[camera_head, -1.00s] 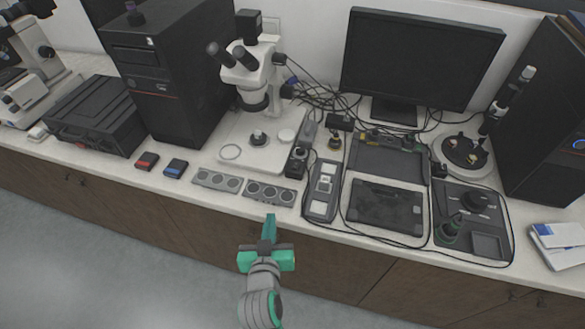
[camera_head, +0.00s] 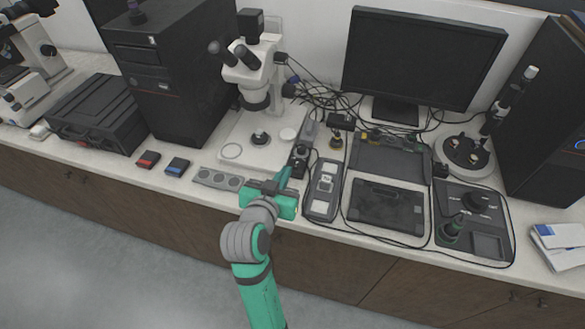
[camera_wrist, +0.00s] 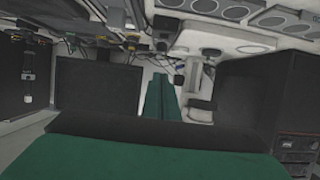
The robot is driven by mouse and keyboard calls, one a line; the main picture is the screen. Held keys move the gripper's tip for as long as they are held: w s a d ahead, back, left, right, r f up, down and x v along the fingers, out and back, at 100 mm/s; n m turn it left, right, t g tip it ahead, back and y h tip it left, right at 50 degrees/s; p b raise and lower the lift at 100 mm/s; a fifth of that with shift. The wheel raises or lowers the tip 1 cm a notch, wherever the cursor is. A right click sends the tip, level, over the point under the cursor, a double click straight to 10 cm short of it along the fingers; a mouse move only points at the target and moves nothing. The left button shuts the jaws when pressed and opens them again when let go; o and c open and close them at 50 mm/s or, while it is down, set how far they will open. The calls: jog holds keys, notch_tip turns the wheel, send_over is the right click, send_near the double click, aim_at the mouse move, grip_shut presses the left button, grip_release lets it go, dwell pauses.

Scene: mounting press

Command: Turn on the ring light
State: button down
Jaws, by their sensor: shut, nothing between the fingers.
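A white stereo microscope (camera_head: 256,65) stands at the back of the bench, with a dark ring-shaped part (camera_head: 256,101) under its head. A small dark control box (camera_head: 299,156) with a knob stands right of the microscope base; I cannot tell from its markings whether it runs the ring light. No lit ring shows. My green gripper (camera_head: 284,176) is shut and empty, its fingertips over the bench front just short of the box. The fingers also show in the wrist view (camera_wrist: 160,98), where the microscope (camera_wrist: 203,62) appears upside down beyond them.
A monitor (camera_head: 420,60) stands behind.

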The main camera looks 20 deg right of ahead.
send_over(298, 162)
jog(key=s+a, duration=0.2)
jog(key=s, duration=0.1)
notch_tip(298, 162, down, 4)
jog(key=shift+s+a+f, duration=0.2)
jog(key=shift+s+f, duration=0.05)
jog(key=shift+f, duration=0.35)
jog(key=shift+s+a+f, duration=0.15)
jog(key=shift+s+f, duration=0.05)
jog(key=shift+f, duration=0.95)
jog(key=shift+s, duration=0.1)
jog(key=shift+a+f, duration=0.1)
jog(key=shift+f, duration=0.35)
jog(key=shift+r, duration=0.3)
jog(key=shift+r, duration=0.6)
jog(key=shift+r, duration=0.1)
